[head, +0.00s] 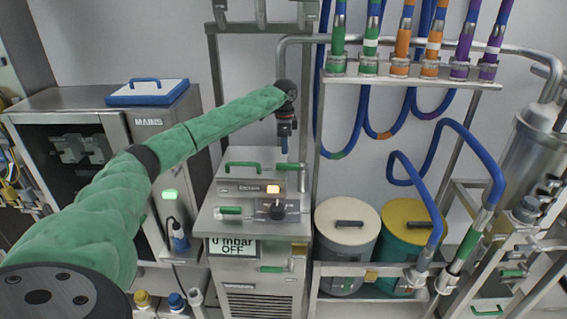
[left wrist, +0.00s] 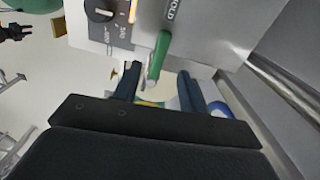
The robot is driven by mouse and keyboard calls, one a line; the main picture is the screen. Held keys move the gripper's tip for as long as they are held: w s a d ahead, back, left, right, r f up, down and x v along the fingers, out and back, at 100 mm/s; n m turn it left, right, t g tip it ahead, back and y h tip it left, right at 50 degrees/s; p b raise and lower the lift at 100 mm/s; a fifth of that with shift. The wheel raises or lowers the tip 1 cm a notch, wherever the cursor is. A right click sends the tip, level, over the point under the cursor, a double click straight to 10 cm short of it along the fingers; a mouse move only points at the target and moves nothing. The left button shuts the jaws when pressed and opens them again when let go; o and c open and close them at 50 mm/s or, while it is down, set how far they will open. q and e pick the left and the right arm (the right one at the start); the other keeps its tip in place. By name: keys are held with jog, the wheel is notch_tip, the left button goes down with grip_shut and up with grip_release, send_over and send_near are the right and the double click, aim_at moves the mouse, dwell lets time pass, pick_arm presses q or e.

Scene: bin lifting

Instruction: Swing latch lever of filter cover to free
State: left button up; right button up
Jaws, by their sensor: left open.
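A green lever (left wrist: 158,58) shows in the left wrist view on a grey metal panel, beside a black knob and lettering. My left gripper (left wrist: 160,88) is open, one dark finger on each side of the lever's lower end in that view. I cannot tell whether they touch it. In the head view my left gripper (head: 284,152) points down above the grey vacuum unit (head: 300,252), whose display reads 0 mbar OFF. The unit carries a green handle (head: 242,166), a green lever (head: 230,210) and a lower green lever (head: 271,268). My right gripper is not seen.
A black knob (head: 277,208) and lit orange lamp (head: 273,188) sit on the unit. Two lidded drums (head: 347,222) stand to its right, with hoses hanging above. A MAINS cabinet (head: 152,122) stands left. A steel frame post (head: 316,150) rises close by my left gripper.

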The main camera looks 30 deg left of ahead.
aim_at(285, 164)
pick_arm(q)
jog(key=shift+w+f+m, duration=0.15)
jog(key=shift+f+m, duration=0.1)
jog(key=shift+m, duration=0.05)
jog(key=shift+f+p, duration=0.4)
jog(key=shift+f, duration=0.1)
jog(key=shift+f+p, duration=1.1)
jog(key=shift+f, duration=2.15)
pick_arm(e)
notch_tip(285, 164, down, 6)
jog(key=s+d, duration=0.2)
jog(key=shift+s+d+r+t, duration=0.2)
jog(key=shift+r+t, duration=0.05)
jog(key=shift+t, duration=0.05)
pick_arm(q)
jog(key=shift+c, duration=0.2)
grip_shut()
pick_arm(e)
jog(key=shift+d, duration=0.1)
